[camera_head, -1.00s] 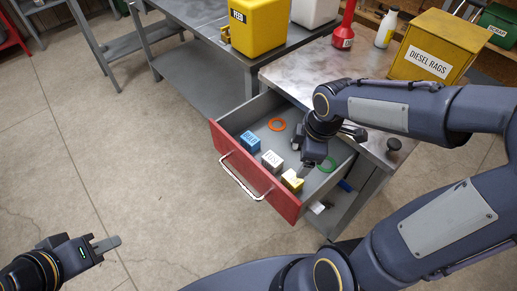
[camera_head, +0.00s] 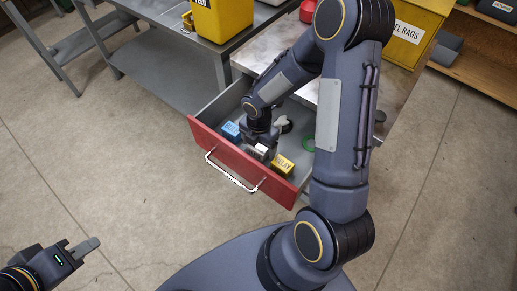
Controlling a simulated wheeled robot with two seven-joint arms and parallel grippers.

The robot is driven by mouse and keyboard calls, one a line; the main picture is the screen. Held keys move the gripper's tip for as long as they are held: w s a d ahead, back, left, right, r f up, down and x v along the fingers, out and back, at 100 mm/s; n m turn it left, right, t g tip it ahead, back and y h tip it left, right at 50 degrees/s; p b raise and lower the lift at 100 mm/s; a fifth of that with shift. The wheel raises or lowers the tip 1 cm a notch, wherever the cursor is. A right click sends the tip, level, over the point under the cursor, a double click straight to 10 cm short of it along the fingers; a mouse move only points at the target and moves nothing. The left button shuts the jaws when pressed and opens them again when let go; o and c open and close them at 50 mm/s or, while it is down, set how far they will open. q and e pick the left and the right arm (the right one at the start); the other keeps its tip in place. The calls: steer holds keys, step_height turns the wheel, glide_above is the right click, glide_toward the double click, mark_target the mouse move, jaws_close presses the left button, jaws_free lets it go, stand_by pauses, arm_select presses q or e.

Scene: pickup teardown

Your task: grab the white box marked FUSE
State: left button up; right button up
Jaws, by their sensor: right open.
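The white box (camera_head: 262,149) sits in the open red-fronted drawer (camera_head: 235,160), between a blue box (camera_head: 231,130) and a yellow box (camera_head: 283,164). Its label is mostly hidden behind my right gripper here. My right gripper (camera_head: 259,145) is open, reaches down into the drawer and is right at the white box. The fingertips are hidden, so I cannot tell whether they touch or straddle it. My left gripper (camera_head: 86,247) is at the lower left, over the floor and far from the drawer; its jaw gap does not show.
The drawer front has a silver handle (camera_head: 232,172). A green ring (camera_head: 308,144) lies in the drawer's right part. A yellow FEED container (camera_head: 221,18) stands on the grey bench behind. The yellow DIESEL RAGS bin (camera_head: 412,30) is at upper right. The floor at left is clear.

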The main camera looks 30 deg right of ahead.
steer(key=shift+f, duration=0.65)
steer(key=c, duration=1.1)
